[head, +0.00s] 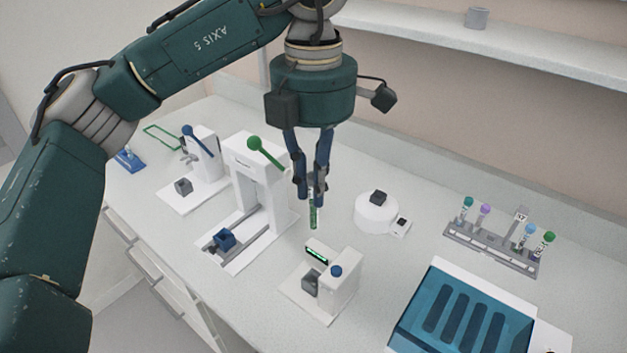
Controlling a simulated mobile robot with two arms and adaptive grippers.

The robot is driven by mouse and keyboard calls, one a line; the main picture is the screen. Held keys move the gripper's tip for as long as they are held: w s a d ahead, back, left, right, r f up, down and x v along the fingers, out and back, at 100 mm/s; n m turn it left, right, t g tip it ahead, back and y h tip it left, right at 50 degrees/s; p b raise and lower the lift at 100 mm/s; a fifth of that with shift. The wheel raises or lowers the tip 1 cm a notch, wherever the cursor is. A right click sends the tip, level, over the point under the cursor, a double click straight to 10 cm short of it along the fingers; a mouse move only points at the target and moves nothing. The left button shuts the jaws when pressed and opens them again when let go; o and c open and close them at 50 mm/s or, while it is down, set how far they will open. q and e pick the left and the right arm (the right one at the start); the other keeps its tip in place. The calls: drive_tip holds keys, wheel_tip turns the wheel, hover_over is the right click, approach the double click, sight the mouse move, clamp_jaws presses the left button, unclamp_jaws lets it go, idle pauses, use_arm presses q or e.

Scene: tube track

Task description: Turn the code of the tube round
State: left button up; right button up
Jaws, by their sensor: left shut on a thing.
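My left gripper (311,193) points straight down over the bench. It is shut on a tube (313,214) with a green and white label, held upright. The tube hangs above the bench, behind a small white device (345,290) with a lit green display and a blue knob. The fingers hide the tube's top. The label is too small for me to tell which way its code faces. My right gripper is not in view.
A rack (490,249) with several capped tubes stands at the right. A round white device (376,212), a white press (262,185) with a green-knobbed lever, a blue-lidded box (462,312) and a blue-levered device (203,160) stand around. Bare bench lies between them.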

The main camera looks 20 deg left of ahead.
sight(312, 228)
use_arm(q)
drive_tip(key=shift+f+b, duration=0.95)
drive_tip(key=shift+f, duration=0.35)
drive_tip(key=shift+f+b, duration=3.7)
drive_tip(key=shift+f, duration=0.95)
drive_tip(key=shift+a+f+b, duration=0.1)
drive_tip(key=shift+f+b, duration=0.2)
drive_tip(key=shift+f, duration=0.05)
wheel_tip(312, 228, down, 6)
drive_tip(key=b, duration=0.4)
drive_tip(key=shift+r, duration=0.2)
